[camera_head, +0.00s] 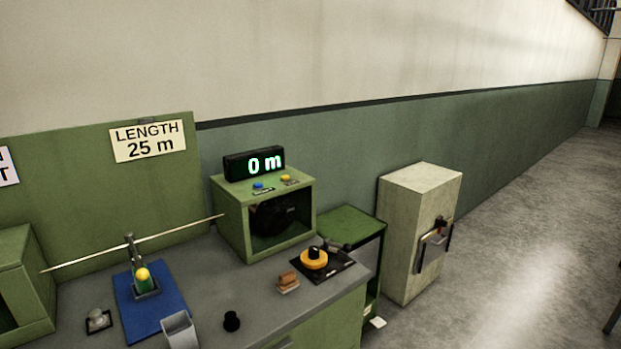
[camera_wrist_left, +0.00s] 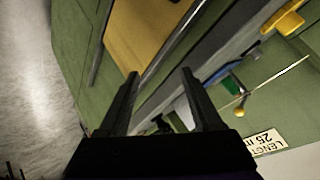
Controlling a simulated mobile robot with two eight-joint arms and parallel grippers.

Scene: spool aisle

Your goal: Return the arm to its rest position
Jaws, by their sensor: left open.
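My left gripper (camera_wrist_left: 160,73) shows in the left wrist view, with its two dark fingers apart and nothing between them. It is in front of the green bench front (camera_wrist_left: 75,35), beside a tan panel (camera_wrist_left: 140,35). The wrist view is tilted, and I cannot tell how far the fingers are from the bench. Neither of my arms shows in the head view. My right gripper is in neither view.
The grey bench top (camera_head: 215,296) carries a lever with a yellow knob (camera_head: 142,274), a green box with a black "0 m" display (camera_head: 254,164), and a black-and-yellow knob (camera_head: 314,258). A pale cabinet (camera_head: 405,240) stands right. Open floor (camera_head: 510,230) lies beyond it.

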